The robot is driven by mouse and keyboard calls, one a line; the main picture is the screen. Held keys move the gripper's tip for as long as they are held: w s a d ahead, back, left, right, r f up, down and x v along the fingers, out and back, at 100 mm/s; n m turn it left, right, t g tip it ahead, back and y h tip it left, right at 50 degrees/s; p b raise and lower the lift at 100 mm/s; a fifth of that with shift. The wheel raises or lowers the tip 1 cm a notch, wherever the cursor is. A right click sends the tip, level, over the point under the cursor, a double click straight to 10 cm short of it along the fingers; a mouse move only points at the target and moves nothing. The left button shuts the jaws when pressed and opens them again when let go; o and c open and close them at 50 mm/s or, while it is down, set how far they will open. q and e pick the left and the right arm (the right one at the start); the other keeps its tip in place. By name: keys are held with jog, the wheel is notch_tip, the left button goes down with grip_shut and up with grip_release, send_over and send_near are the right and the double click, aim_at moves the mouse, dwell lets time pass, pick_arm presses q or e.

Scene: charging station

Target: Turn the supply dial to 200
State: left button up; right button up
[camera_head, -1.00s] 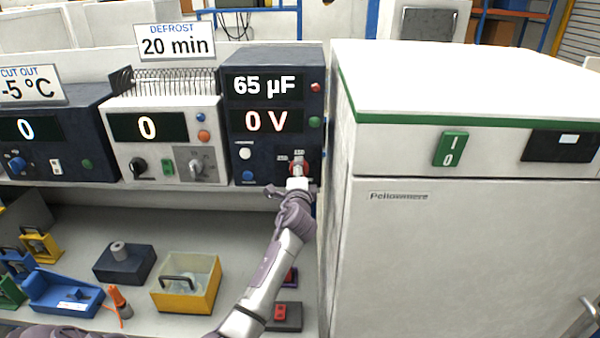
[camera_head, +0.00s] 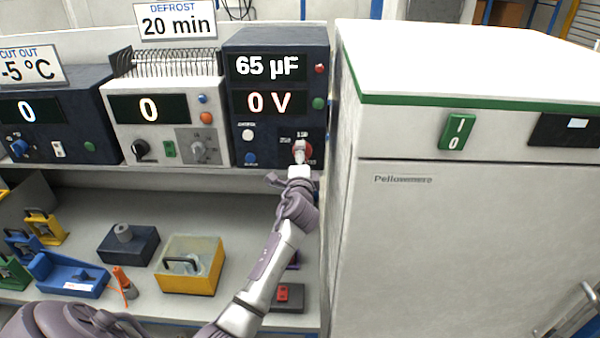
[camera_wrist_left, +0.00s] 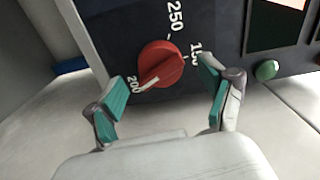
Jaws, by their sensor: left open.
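The supply dial is a red round knob (camera_wrist_left: 164,62) on the dark panel of the supply unit (camera_head: 232,120), whose displays read "65 µF" and "0 V". In the left wrist view its white pointer line aims at or very near the printed 200, with 250 and 150 also on the scale. In the head view the dial (camera_head: 309,151) is partly hidden by my left gripper (camera_head: 298,166). In the wrist view my left gripper (camera_wrist_left: 165,80) is open and empty, its teal-padded fingers either side of the dial, with visible gaps. My right gripper is out of view.
A white cabinet (camera_head: 450,240) with a green switch stands close on the right. A white unit (camera_head: 120,122) with its own knobs stands left of the supply. The lower shelf holds a yellow box (camera_head: 188,280), a blue tray (camera_head: 62,278) and a dark block (camera_head: 130,248).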

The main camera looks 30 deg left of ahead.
pick_arm(q)
jog(key=v, duration=0.9)
jog(key=shift+s, duration=0.25)
jog(key=shift+a, duration=0.1)
